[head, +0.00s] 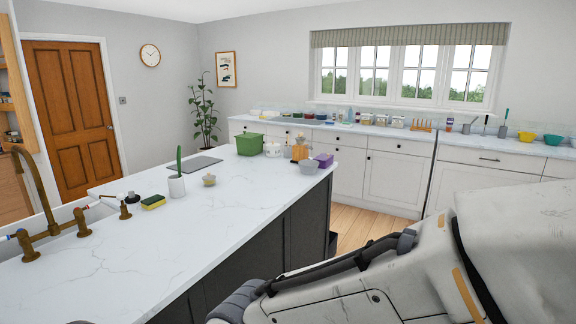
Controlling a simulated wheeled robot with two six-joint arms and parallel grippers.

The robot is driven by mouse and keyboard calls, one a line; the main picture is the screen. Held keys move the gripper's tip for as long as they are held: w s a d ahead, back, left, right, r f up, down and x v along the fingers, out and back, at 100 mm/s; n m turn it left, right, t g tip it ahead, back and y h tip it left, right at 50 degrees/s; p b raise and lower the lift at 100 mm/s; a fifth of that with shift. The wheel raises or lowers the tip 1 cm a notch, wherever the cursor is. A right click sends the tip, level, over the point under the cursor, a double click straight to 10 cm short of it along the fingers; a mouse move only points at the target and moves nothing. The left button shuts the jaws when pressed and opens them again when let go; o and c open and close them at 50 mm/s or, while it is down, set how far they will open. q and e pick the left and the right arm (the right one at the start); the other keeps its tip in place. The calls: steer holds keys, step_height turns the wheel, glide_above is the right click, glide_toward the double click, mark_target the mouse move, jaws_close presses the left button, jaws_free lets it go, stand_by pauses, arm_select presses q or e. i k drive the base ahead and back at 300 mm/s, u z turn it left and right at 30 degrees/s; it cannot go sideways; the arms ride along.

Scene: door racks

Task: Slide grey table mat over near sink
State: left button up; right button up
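The grey table mat (196,164) lies flat on the white marble worktop of the island (150,243), toward its far end. A large white link of my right arm crosses the lower right. Neither of my grippers can be made out.
The island's front half is clear.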

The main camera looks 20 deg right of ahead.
mark_target(188, 167)
steer(key=z, duration=1.55)
steer(key=i, duration=2.65)
steer(key=u, duration=1.45)
steer(key=i, duration=0.9)
steer(key=u, duration=0.85)
